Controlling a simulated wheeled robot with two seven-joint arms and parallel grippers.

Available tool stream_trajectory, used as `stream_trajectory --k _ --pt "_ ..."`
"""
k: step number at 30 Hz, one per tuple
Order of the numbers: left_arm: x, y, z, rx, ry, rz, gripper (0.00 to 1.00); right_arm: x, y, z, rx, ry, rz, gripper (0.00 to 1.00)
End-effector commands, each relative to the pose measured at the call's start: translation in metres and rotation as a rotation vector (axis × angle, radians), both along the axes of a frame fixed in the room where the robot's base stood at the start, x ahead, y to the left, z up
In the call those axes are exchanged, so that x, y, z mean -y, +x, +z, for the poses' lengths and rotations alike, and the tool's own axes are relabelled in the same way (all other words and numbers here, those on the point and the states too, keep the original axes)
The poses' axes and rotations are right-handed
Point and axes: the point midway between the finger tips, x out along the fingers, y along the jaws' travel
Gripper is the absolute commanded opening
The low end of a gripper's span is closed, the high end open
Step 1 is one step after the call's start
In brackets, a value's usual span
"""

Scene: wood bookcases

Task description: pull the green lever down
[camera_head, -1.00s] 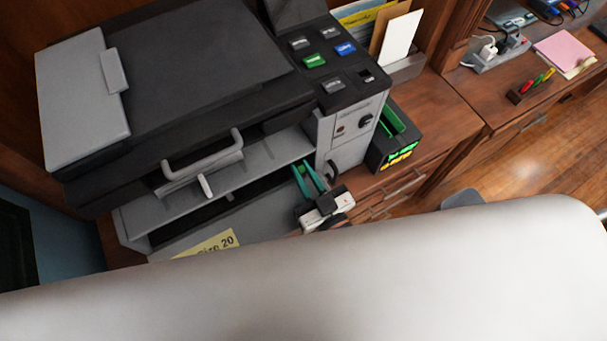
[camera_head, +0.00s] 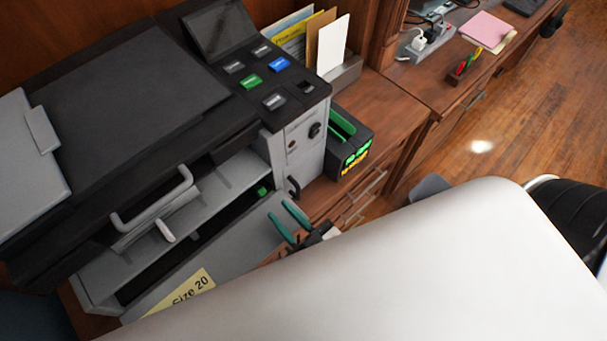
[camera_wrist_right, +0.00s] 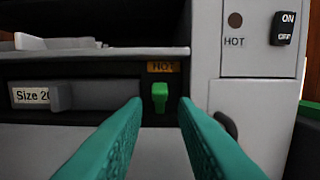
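The green lever (camera_head: 262,191) sits at the right end of the dark slot in the copier's (camera_head: 140,105) open front. My right gripper (camera_head: 277,208) has two teal fingers, apart and empty. They point at the slot, in front of the lever and a little to its right in the head view. In the wrist view the lever shows between the two fingertips (camera_wrist_right: 160,102), with no visible contact. My left gripper is not in view.
A grey side panel (camera_wrist_right: 262,75) with an ON/OFF switch (camera_wrist_right: 284,28) stands right of the slot. A "Size 20" tray (camera_head: 188,292) is at the front. My white arm covers the lower picture.

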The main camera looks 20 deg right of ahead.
Motion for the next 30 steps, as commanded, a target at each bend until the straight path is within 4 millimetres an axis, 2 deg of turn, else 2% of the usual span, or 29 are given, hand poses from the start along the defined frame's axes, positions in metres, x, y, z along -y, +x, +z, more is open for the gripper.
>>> stream_trajectory --k 3,10,23,30 --pt "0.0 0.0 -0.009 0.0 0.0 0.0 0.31 0.008 -0.025 -0.006 -0.005 -0.001 0.001 0.25" --pt "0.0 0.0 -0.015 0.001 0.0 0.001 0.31 0.017 -0.054 -0.007 -0.001 0.0 0.001 0.25" --pt "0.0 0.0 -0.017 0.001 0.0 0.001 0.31 0.019 -0.059 -0.007 0.0 -0.001 0.001 0.25" --pt "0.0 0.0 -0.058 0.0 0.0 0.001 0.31 0.017 -0.055 0.0 -0.063 -0.02 0.0 0.25"
